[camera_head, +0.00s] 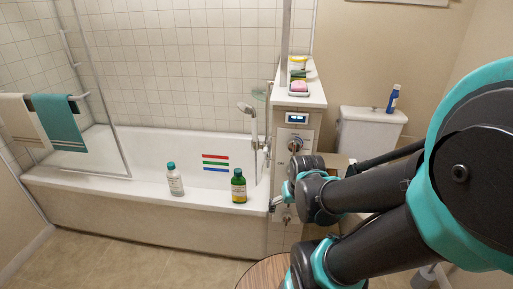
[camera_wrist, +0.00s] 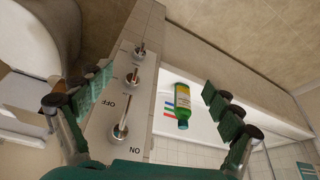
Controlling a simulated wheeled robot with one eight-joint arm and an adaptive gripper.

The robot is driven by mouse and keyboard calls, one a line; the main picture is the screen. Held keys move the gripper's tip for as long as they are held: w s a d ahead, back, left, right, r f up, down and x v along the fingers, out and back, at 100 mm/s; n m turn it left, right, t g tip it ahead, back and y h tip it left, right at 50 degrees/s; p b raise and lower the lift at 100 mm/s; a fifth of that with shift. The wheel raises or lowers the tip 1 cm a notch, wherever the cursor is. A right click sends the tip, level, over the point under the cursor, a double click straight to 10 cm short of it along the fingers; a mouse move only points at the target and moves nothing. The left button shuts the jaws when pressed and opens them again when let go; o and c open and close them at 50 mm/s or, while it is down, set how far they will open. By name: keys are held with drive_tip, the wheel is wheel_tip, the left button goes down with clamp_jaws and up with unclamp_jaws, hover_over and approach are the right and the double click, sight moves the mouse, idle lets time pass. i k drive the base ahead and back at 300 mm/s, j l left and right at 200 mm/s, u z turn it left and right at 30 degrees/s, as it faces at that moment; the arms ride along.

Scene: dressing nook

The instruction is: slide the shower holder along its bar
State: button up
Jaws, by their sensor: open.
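The shower head (camera_head: 246,107) and its upright bar (camera_head: 255,142) stand at the right end of the bathtub in the head view. A small holder (camera_head: 266,146) seems to sit by the bar, but it is too small to make out fully. My gripper (camera_head: 277,204) is lower, in front of the tiled end wall, partly hidden by my arm. In the wrist view my gripper (camera_wrist: 158,98) has its fingers wide apart with nothing held. Between them shows a panel (camera_wrist: 115,118) with levers and ON and OFF marks. I cannot make out the holder there.
A green bottle (camera_head: 238,187) and a white bottle (camera_head: 175,180) stand on the tub's (camera_head: 110,180) front rim. A ledge (camera_head: 314,92) with soap and sponges tops the end wall. A toilet (camera_head: 370,128) is to the right. A round stool (camera_head: 266,273) is below my arm.

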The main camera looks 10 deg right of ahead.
sight(259, 147)
drive_tip(key=i+j+u, duration=0.55)
drive_tip(key=i+j, duration=0.2)
